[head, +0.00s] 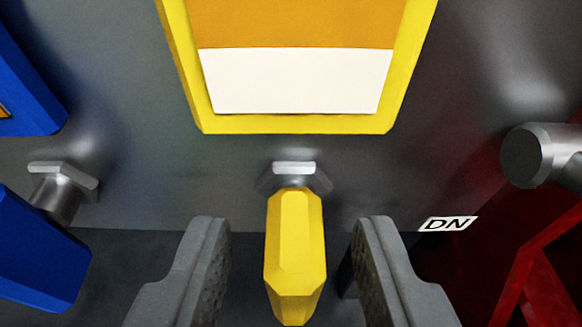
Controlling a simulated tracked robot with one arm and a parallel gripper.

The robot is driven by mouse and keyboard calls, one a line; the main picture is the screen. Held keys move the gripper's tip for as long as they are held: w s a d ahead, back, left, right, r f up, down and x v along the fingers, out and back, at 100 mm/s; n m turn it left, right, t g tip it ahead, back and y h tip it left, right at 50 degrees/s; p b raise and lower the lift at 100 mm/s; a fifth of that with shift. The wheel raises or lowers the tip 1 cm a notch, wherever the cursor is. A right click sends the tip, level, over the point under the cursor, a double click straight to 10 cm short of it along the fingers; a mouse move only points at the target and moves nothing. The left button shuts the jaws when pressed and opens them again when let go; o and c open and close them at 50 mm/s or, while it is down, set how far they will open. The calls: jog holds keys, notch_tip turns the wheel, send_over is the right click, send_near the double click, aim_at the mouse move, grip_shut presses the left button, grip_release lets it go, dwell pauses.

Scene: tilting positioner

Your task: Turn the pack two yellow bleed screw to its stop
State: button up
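The yellow bleed screw (296,255) has a long faceted yellow handle that points down in the picture from a silver hex fitting (294,175) on a grey panel. My gripper (292,235) is open, with one dark grey finger on each side of the yellow handle. A gap shows between the handle and each finger. Above the screw is a yellow-framed plate (290,124) with an orange and white face. No marking for pack two is readable.
A blue handle (35,250) on a silver fitting (62,190) is at the left, below a blue frame (25,95). At the right are a metal cylinder (535,155), a red structure (535,270) and a white "DN" label (448,223).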

jog(key=shift+x, duration=0.9)
grip_shut()
jog(key=shift+r, duration=0.1)
